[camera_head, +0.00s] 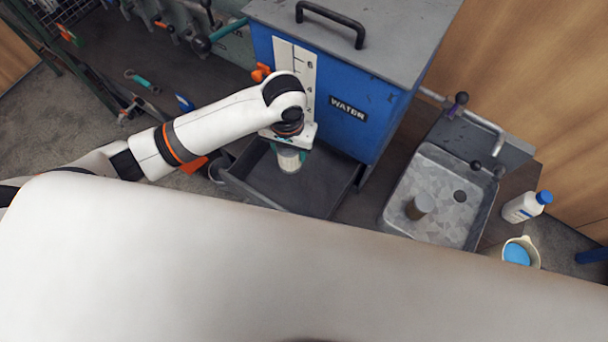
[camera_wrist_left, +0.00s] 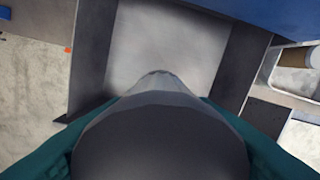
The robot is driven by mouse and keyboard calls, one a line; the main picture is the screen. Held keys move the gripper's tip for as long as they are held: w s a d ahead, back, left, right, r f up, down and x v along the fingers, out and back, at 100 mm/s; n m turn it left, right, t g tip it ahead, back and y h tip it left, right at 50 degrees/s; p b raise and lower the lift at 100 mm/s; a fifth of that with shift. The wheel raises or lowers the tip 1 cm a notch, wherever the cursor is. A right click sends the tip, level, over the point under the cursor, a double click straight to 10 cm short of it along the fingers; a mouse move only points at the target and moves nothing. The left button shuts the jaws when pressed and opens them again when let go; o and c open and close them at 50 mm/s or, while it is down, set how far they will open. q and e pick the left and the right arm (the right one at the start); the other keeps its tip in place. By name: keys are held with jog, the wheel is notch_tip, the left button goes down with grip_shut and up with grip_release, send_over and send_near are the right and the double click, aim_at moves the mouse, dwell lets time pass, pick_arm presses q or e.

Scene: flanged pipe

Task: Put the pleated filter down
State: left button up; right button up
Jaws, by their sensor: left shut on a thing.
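The pleated filter (camera_head: 289,161) is a pale, short cylinder hanging below my left gripper (camera_head: 289,146) in the head view. In the left wrist view the filter (camera_wrist_left: 160,130) is a large grey cylinder close to the camera, between teal fingers on both sides. My left gripper is shut on it, above the dark open tray (camera_head: 325,197) in front of the blue water tank. I cannot tell whether the filter touches the tray floor. The gripper hides its upper part. My right gripper is not in view.
The blue water tank (camera_head: 330,98) stands right behind the tray. A metal sink (camera_head: 450,184) to the right holds a brown cylinder (camera_head: 420,206). The tray's right part looks clear.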

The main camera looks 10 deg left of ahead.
pick_arm(q)
jog(key=b, duration=0.5)
send_over(295, 185)
notch_tip(295, 185, down, 6)
jog(key=shift+f, duration=5.4)
jog(key=shift+f, duration=0.1)
jog(key=o, duration=1.1)
notch_tip(295, 185, up, 12)
jog(key=shift+r, duration=0.15)
